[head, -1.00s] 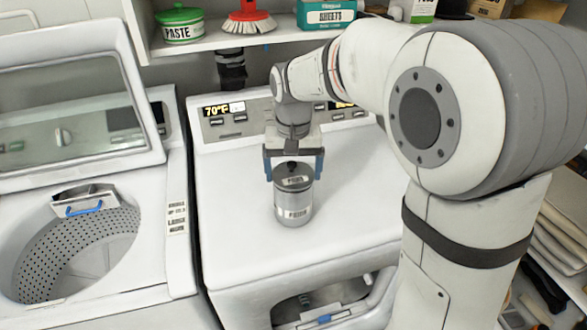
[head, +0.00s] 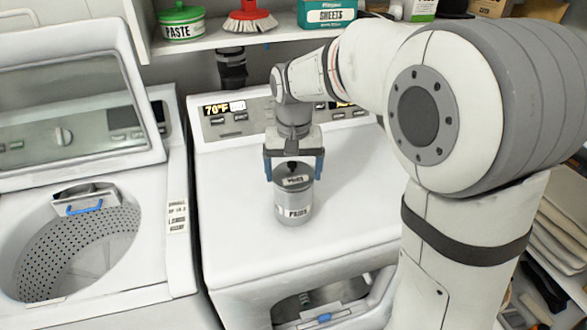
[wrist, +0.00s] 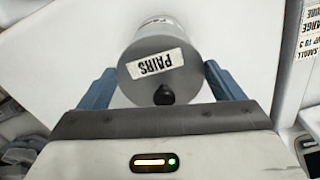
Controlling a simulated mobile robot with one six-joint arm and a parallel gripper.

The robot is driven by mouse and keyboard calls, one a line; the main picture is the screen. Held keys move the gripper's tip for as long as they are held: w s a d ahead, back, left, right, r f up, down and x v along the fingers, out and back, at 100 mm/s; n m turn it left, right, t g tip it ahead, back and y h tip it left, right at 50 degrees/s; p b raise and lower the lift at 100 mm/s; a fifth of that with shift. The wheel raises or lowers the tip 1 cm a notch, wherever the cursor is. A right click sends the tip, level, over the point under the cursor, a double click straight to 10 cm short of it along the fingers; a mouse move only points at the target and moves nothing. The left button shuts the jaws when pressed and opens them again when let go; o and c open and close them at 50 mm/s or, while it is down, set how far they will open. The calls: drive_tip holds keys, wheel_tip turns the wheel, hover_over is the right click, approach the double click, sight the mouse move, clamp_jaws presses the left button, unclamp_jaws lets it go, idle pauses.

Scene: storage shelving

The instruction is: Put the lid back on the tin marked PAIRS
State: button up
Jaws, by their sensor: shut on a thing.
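The grey metal tin (head: 293,206) marked PAIRS stands upright on the white top of the right-hand machine. Its grey lid (head: 297,181), with a PAIRS label and a black knob, is at the tin's mouth. In the wrist view the lid (wrist: 157,68) faces me with its label upside down, and part of the tin (wrist: 158,25) shows behind it. My gripper (head: 294,178) is over the tin, with a blue finger on each side of the lid, shut on it. I cannot tell whether the lid is fully seated.
The open washer (head: 75,245) is on the left, its lid raised. A control panel (head: 232,118) runs behind the tin. A shelf above holds a green PASTE tin (head: 181,22), a red brush (head: 250,18) and a teal SHEETS box (head: 326,14). The machine top around the tin is clear.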

drive_tip(key=o, duration=0.7)
drive_tip(key=shift+o, duration=0.2)
drive_tip(key=shift+r+p, duration=2.7)
drive_tip(key=shift+r, duration=0.85)
clamp_jaws()
